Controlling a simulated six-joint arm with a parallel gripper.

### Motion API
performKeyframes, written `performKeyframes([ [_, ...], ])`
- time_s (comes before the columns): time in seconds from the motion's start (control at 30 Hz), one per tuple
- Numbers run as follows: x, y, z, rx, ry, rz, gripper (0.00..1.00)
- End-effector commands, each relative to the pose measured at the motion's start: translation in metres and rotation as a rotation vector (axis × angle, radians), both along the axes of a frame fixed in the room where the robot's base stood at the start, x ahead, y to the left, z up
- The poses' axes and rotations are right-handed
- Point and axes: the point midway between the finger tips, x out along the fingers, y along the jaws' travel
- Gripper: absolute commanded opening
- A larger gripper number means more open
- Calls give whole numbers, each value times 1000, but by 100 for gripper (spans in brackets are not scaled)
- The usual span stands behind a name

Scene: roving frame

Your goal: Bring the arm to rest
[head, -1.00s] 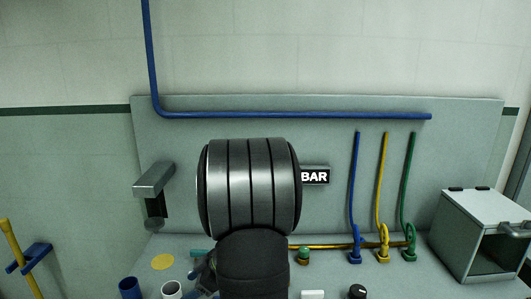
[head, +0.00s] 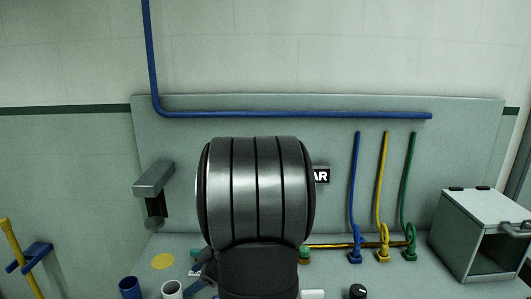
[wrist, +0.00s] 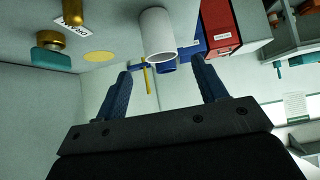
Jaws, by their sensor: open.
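My arm stands in the middle of the head view, its big ribbed grey joint in front of the back panel. My gripper (wrist: 161,66) shows in the wrist view with its two blue fingers apart and nothing between them. Beyond the fingers are a white cup (wrist: 157,30) and part of a blue cup (wrist: 168,68); I cannot tell how far off they are. In the head view a bit of the gripper shows left of the arm, near the white cup (head: 172,289) and blue cup (head: 130,288); the arm hides most of it.
A yellow disc (head: 163,262) lies on the bench. Blue, yellow (head: 382,200) and green upright pipes stand at right, beside an open-fronted grey box (head: 480,240). A grey bracket (head: 153,180) juts from the panel. The wrist view shows a red box (wrist: 220,25) and a teal-and-brass fitting (wrist: 52,55).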

Motion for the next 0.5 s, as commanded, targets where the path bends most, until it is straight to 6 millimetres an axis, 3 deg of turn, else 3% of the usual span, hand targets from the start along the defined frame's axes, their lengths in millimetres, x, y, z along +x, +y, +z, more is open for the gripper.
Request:
performKeyframes([
  [0.3, -1, -54, 32, -1, -3, -4, 65],
  [0.5, 16, -26, 24, -12, -11, -113, 65],
])
